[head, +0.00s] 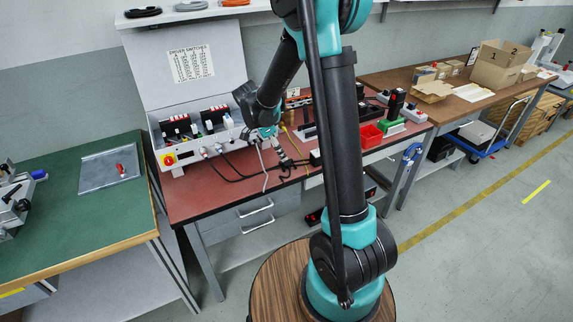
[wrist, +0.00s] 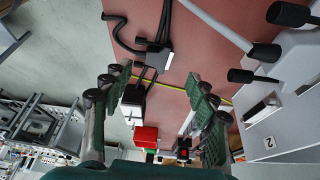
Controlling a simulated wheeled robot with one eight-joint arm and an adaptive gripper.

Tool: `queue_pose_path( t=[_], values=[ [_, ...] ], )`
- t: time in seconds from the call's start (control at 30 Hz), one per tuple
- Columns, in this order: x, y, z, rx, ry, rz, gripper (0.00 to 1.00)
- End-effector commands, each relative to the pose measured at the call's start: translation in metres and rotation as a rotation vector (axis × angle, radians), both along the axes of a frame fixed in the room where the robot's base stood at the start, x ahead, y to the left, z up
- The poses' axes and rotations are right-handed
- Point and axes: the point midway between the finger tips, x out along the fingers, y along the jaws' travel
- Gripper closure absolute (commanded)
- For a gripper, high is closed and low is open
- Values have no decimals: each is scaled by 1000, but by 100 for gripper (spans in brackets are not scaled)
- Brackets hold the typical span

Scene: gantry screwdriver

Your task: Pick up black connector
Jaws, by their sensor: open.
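A black connector (wrist: 158,58) with several thick black cables lies on the red-brown table top in the wrist view, beyond my fingertips and near the upper middle. A pale label shows on its side. My gripper (wrist: 163,92) is open, with one green-padded finger on each side of the picture and nothing held between them. In the head view my gripper (head: 276,152) hangs low over the table in front of the grey switch box (head: 177,155). Black cables run over the table beneath it. The connector is hard to make out there among fingers and cables.
Other black plugs (wrist: 266,52) stick out of the grey box at right in the wrist view. A black-and-white block (wrist: 133,103) and a red bin (wrist: 146,136) stand on the table. In the head view the red bin (head: 370,135) is right of my arm. A green bench (head: 75,205) stands left.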

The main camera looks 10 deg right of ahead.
Motion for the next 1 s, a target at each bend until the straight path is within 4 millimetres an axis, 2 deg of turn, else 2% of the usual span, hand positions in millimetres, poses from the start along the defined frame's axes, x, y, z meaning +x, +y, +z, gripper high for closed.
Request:
queue_pose_path(
  t=[0.17, 0.43, 0.73, 0.77, 1.0],
  values=[
    [0, -5, -12, 0, 0, 0, 41],
    [0, -17, -46, 0, 1, -1, 41],
    [1, -19, -51, 0, 0, 1, 41],
    [1, -19, -51, 0, 0, 1, 43],
    [1, -19, -51, 0, 0, 1, 72]
  ],
)
